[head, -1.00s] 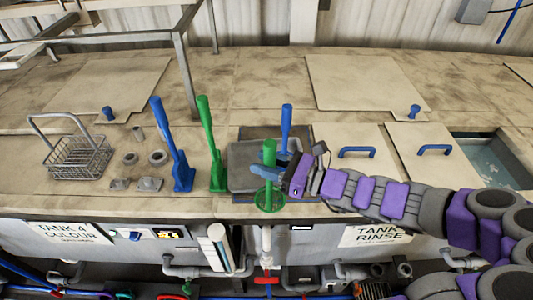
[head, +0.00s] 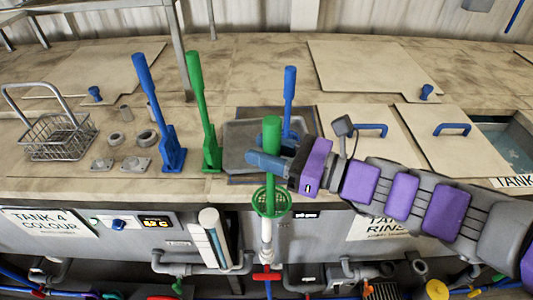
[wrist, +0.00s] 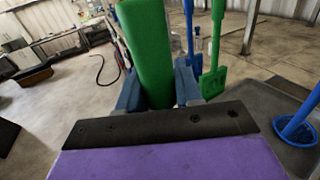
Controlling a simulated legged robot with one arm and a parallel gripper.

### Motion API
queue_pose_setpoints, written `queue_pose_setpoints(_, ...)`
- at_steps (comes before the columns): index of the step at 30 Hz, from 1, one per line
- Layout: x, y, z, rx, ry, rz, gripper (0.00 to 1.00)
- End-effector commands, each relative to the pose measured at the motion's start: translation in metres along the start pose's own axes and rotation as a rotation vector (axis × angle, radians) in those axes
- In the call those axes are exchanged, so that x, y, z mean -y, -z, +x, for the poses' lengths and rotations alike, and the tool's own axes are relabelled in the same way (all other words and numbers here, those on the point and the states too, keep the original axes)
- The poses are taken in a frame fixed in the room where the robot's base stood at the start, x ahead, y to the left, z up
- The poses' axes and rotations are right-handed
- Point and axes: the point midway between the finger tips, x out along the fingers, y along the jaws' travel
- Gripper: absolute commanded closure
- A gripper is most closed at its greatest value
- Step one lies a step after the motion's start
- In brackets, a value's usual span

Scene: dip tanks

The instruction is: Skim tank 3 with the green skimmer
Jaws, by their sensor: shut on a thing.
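My gripper (head: 268,163) is shut on the handle of the green skimmer (head: 270,203). The skimmer hangs upright, with its round mesh head in front of the counter's front edge, above the pipework. In the wrist view the green handle (wrist: 150,50) stands between my blue jaws (wrist: 158,92). A blue skimmer (head: 289,100) stands upright on the grey tray behind my gripper; its round head shows in the wrist view (wrist: 297,131). The tank front on the left reads "TANK 4 COLOUR" (head: 45,222); the one on the right reads "TANK RINSE" (head: 378,228). No tank 3 label is legible.
A green paddle (head: 205,115) and a blue paddle (head: 160,115) stand left of the tray (head: 240,135). Farther left are a wire basket (head: 58,135) and small metal fittings (head: 115,139). Lids with blue handles (head: 452,129) lie right, near an open water-filled tank (head: 515,140).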

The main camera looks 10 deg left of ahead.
Motion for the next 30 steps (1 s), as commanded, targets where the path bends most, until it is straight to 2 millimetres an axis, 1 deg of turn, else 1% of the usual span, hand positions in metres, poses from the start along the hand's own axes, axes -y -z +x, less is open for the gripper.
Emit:
queue_pose_setpoints(1, -0.006, 0.004, -0.003, 0.001, 0.001, -0.006, 1.00)
queue_pose_setpoints(3, -0.013, 0.005, -0.005, 0.001, 0.001, -0.003, 1.00)
queue_pose_setpoints(18, -0.061, 0.002, -0.027, 0.002, 0.002, -0.004, 1.00)
queue_pose_setpoints(22, -0.064, 0.000, -0.028, 0.001, 0.001, 0.000, 1.00)
queue_pose_setpoints(30, -0.064, -0.001, -0.028, 0.001, 0.000, 0.001, 1.00)
